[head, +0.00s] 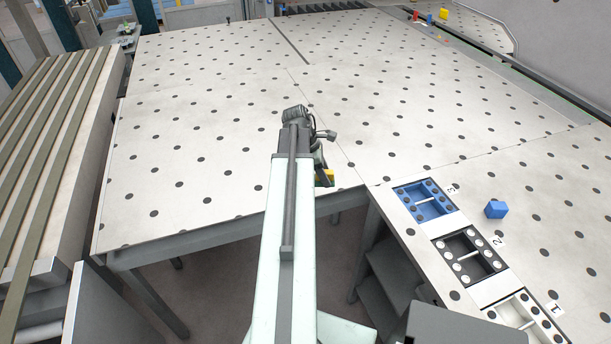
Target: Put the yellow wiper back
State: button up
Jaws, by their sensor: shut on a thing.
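My gripper (320,168) is at the end of my arm, near the front edge of the dotted table, left of the numbered trays. It is shut on the yellow wiper (328,177), a small yellow block that shows just below the jaws. My arm and gripper hide part of the wiper. I cannot tell how high it is above the table edge.
A blue tray (402,191) marked 3, a black tray (437,240) marked 2 and a light tray (489,314) marked 1 line the right front edge. A blue block (496,210) lies beside them. Small red (416,15), blue (430,18) and yellow (443,14) things stand far right.

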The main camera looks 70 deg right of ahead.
jog(key=w+a+n+h, duration=0.1)
jog(key=w+a+n, duration=0.3)
jog(key=w+a, duration=0.4)
jog(key=shift+t, duration=0.3)
jog(key=d, duration=0.4)
jog(key=w+d+f+b, duration=0.1)
jog(key=d, duration=0.4)
jog(key=d+f, duration=0.1)
jog(key=d, duration=0.4)
jog(key=shift+w+d+b, duration=0.2)
jog(key=shift+d+b, duration=0.05)
jog(key=shift+b, duration=0.15)
jog(key=f+b, duration=0.4)
jog(key=shift+d, duration=0.3)
jog(key=o, duration=1.3)
jog(key=shift+r, duration=0.1)
jog(key=p+v, duration=1.1)
jog(key=v, duration=0.1)
jog(key=shift+a+p, duration=0.15)
jog(key=shift+p, duration=0.15)
